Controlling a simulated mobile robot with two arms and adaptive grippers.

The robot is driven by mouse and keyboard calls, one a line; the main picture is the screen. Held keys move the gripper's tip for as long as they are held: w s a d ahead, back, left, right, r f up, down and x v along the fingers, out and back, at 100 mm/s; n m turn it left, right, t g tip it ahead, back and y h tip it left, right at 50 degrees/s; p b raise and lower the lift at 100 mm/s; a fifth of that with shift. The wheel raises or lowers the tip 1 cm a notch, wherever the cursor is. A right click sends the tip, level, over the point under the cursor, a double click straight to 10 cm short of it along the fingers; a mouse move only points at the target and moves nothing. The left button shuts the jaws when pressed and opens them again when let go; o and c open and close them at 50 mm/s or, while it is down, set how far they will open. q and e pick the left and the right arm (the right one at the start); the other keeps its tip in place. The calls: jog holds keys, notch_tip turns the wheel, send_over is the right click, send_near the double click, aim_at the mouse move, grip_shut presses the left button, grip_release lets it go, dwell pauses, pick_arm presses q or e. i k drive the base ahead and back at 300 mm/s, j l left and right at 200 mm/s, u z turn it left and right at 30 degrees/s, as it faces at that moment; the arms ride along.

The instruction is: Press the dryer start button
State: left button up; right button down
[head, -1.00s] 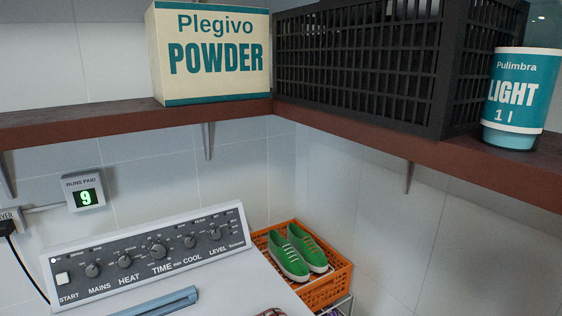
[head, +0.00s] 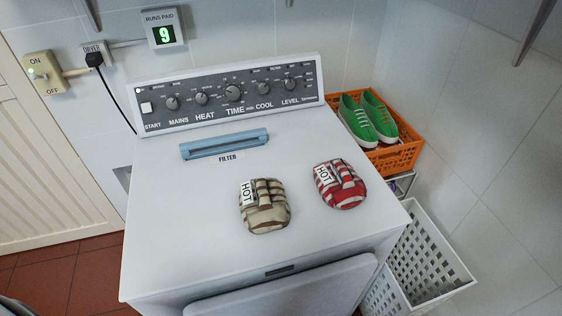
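The white dryer (head: 200,210) stands against the tiled wall, with a grey control panel (head: 230,97) along its back edge. The square white start button (head: 146,107) is at the panel's left end, above the word START. Several dark knobs, labelled MAINS, HEAT, TIME, COOL and LEVEL, run to the right of it. A small white light (head: 139,90) shows above the start button. Neither of my grippers is clearly in view.
A blue filter handle (head: 224,144) and two striped bundles tagged HOT, one beige (head: 265,208) and one red (head: 340,185), are on the dryer top. An orange crate (head: 398,158) with green shoes (head: 368,120) and a white basket (head: 432,262) stand right. The wall switch (head: 46,74) has a green light.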

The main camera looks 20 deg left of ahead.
aim_at(146, 107)
jog(key=k+j, duration=0.15)
jog(key=j, duration=0.25)
jog(key=k+j+z, duration=0.15)
jog(key=j, duration=0.25)
jog(key=k+j, duration=0.15)
jog(key=j, duration=0.25)
jog(key=k+j+z, duration=0.15)
jog(key=j, duration=0.25)
jog(key=k+j, duration=0.25)
jog(key=k+j+z, duration=0.15)
jog(key=j, duration=0.35)
